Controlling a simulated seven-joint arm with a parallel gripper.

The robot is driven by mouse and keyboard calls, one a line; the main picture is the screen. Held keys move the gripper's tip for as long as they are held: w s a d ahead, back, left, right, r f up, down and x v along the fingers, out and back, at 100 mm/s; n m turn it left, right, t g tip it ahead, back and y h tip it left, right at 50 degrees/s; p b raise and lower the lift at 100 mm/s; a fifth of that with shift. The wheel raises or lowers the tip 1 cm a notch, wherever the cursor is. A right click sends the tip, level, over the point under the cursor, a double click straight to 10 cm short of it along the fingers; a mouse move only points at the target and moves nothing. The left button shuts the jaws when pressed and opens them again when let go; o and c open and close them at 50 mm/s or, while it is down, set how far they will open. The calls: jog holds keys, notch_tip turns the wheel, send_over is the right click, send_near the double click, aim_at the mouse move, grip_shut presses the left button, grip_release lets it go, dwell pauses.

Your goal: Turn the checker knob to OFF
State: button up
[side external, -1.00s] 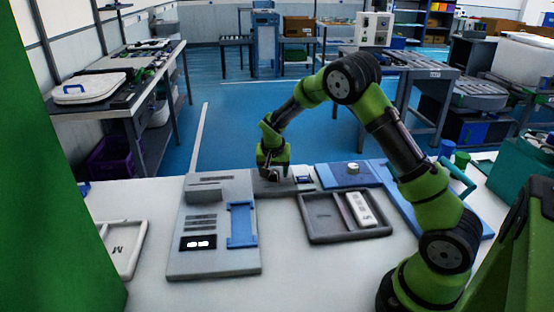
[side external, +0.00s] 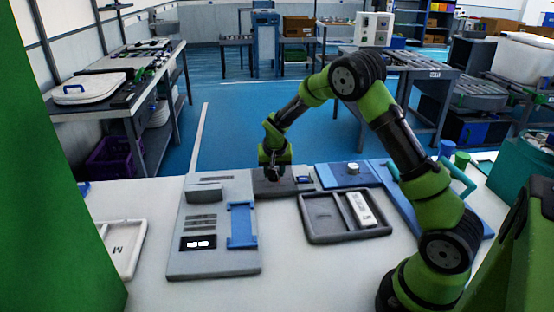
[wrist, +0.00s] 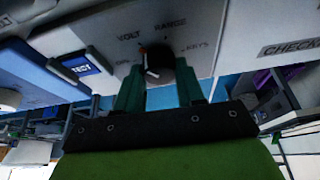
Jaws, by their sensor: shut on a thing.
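The checker knob (wrist: 157,60) is dark with a pale and orange pointer mark on its left side in the wrist view. It sits on a grey panel (wrist: 205,40) printed "VOLT", "RANGE" and "KEYS"; a small label left of the knob is too blurred to read surely. My gripper (wrist: 158,78) has its two green fingers on either side of the knob, shut on it. In the side external view my gripper (side external: 275,174) is down at the dark grey checker box (side external: 266,187), and it hides the knob there.
A blue "TEST" button (wrist: 82,66) lies left of the knob. A light grey panel with a display (side external: 198,243) stands left of the box. A blue box with a round knob (side external: 353,168) and a grey tray (side external: 322,222) are to the right.

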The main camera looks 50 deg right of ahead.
jog(key=n, duration=0.2)
jog(key=n+t+y, duration=0.1)
jog(key=n, duration=0.2)
jog(key=shift+s+d+y, duration=0.1)
jog(key=shift+d+y, duration=0.1)
jog(key=shift+y, duration=0.1)
jog(key=shift+n+y, duration=0.9)
jog(key=shift+n, duration=1.3)
jog(key=o, duration=1)
jog(key=v, duration=1.7)
jog(key=shift+s+d+f, duration=0.1)
jog(key=shift+s+f, duration=0.05)
jog(key=shift+s, duration=0.2)
